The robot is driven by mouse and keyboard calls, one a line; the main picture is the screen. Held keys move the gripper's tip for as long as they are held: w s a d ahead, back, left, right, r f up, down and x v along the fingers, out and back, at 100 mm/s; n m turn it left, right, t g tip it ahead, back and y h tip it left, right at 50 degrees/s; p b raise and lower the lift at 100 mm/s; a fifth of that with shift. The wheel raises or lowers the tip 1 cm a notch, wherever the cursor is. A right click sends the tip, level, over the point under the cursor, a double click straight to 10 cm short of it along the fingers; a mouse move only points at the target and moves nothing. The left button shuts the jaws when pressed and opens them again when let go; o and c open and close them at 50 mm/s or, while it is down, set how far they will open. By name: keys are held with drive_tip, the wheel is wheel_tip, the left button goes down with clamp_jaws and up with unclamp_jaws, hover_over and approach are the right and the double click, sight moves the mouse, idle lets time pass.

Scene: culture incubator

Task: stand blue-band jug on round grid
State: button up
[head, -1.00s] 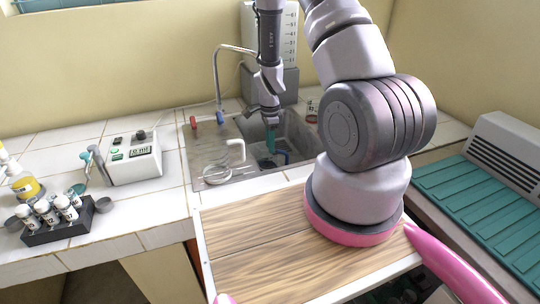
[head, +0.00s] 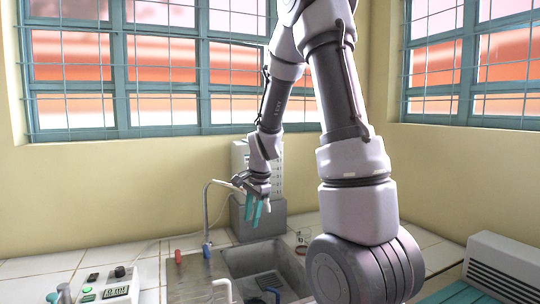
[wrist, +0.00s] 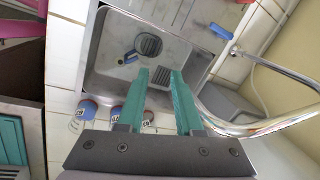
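My gripper (head: 255,212) is raised above the far side of the sink, below the grey arm. Its two teal fingers (wrist: 160,85) are apart with nothing between them. Several clear glass vessels with blue and red marks (wrist: 88,108) stand on the tiles by the sink, partly behind my gripper. I cannot tell which thing is the blue-band jug.
The sink (head: 255,262) has a tall curved tap (head: 207,205) at its left back. A white graduated tank (head: 242,165) on a grey block stands behind. A white meter box (head: 108,285) is at left, a vented white unit (head: 505,262) at right.

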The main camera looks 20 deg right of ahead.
drive_tip(key=s+a+r+n+t, duration=0.2)
drive_tip(key=s+r+n+t, duration=0.2)
drive_tip(key=s+r+n, duration=0.6)
drive_tip(key=s+r, duration=0.9)
drive_tip(key=r, duration=0.3)
drive_tip(key=shift+r+t+y, duration=0.25)
drive_tip(key=shift+t+y, duration=0.15)
drive_tip(key=shift+o, duration=0.3)
